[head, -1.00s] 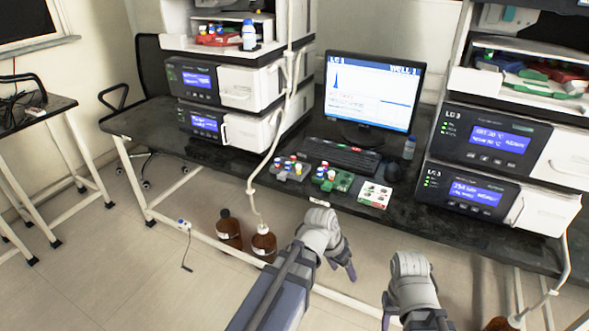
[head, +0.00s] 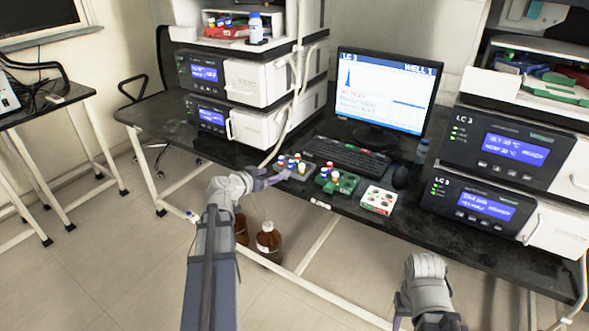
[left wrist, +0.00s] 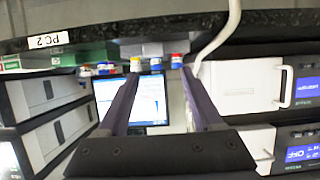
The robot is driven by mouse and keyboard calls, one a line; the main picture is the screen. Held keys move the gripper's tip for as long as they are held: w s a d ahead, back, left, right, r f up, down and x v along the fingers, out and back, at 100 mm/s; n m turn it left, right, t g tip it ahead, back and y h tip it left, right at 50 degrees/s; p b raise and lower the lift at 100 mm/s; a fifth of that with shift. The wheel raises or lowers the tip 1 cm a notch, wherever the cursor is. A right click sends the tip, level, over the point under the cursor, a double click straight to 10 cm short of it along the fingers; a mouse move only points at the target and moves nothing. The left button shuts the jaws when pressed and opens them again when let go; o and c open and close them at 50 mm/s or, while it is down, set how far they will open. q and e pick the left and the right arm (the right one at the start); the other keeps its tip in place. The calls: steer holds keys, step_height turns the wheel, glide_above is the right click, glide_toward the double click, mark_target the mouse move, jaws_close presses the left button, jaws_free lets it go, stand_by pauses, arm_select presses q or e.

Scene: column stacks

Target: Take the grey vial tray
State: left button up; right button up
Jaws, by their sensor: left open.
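The grey vial tray (head: 308,172) sits near the front edge of the black bench, with several vials with red, blue, white and yellow caps in it. My left gripper (head: 270,178) is open at its front left side, fingers pointing towards it. In the left wrist view the bench appears upside down; the open fingers (left wrist: 160,75) spread on either side of the grey tray (left wrist: 155,48), with capped vials near the tips. Contact cannot be told. My right arm is low at the right; its gripper (head: 398,320) is mostly cut off, with part of a purple finger visible.
A green vial tray (head: 345,184) stands just right of the grey one, then a white card-like box (head: 378,200). A keyboard (head: 346,156) and monitor (head: 382,92) are behind. Instrument stacks flank them. A cable (head: 282,140) hangs close left of the tray. Brown bottles (head: 268,241) stand below.

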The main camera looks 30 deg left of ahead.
mark_target(283, 181)
arm_select(q)
steer(key=b+x, duration=0.1)
steer(key=x, duration=0.1)
steer(key=b+x, duration=0.1)
steer(key=x, duration=0.2)
steer(key=f+b+x, duration=0.1)
steer(key=x, duration=0.1)
steer(key=shift+d+f, duration=0.15)
steer(key=shift+d, duration=0.25)
jaws_close()
stand_by(0.3)
